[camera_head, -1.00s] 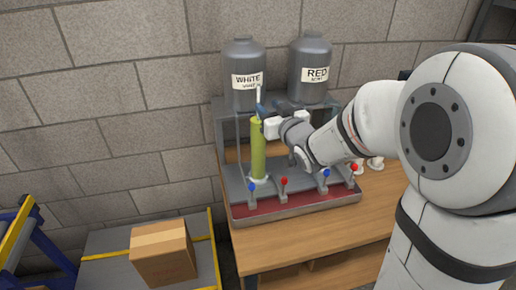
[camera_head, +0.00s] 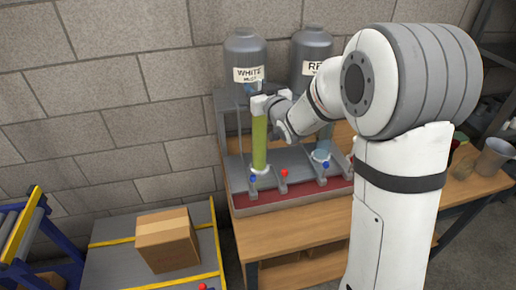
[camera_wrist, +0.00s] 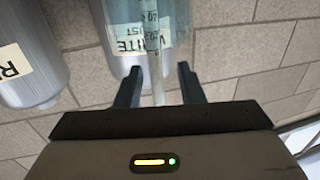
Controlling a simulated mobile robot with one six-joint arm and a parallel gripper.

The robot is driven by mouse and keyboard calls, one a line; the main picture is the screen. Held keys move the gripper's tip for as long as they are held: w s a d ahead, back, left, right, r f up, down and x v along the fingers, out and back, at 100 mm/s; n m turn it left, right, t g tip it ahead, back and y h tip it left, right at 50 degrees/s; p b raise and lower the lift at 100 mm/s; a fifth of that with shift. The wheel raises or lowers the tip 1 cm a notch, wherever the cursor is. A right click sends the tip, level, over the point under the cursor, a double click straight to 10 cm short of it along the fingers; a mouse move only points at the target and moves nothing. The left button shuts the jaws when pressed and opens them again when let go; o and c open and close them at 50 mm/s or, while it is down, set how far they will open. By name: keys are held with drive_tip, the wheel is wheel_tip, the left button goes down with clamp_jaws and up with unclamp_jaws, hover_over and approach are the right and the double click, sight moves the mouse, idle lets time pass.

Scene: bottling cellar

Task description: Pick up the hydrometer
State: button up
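The hydrometer (camera_wrist: 157,88) shows in the wrist view as a thin pale stem between my two fingers, with scale marks higher up. My gripper (camera_wrist: 158,75) is open around the stem, with a visible gap on each side. In the head view my gripper (camera_head: 257,102) is at the top of a tall jar of yellow-green liquid (camera_head: 260,145), which stands upright on the filler bench. The hydrometer is not clearly visible in the head view. A bluish see-through area at the top of the wrist view blurs where the hydrometer's lower part lies.
Grey WHITE (camera_head: 244,55) and RED (camera_head: 310,48) tanks stand just behind my gripper, against the block wall. Red and blue taps line the red drip tray (camera_head: 295,198). A cardboard box (camera_head: 167,243) sits lower left. A cup (camera_head: 494,158) stands at the right.

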clamp_jaws()
idle(0.4)
wheel_tip(320, 180, up, 28)
drive_tip(key=p, duration=0.3)
idle(2.2)
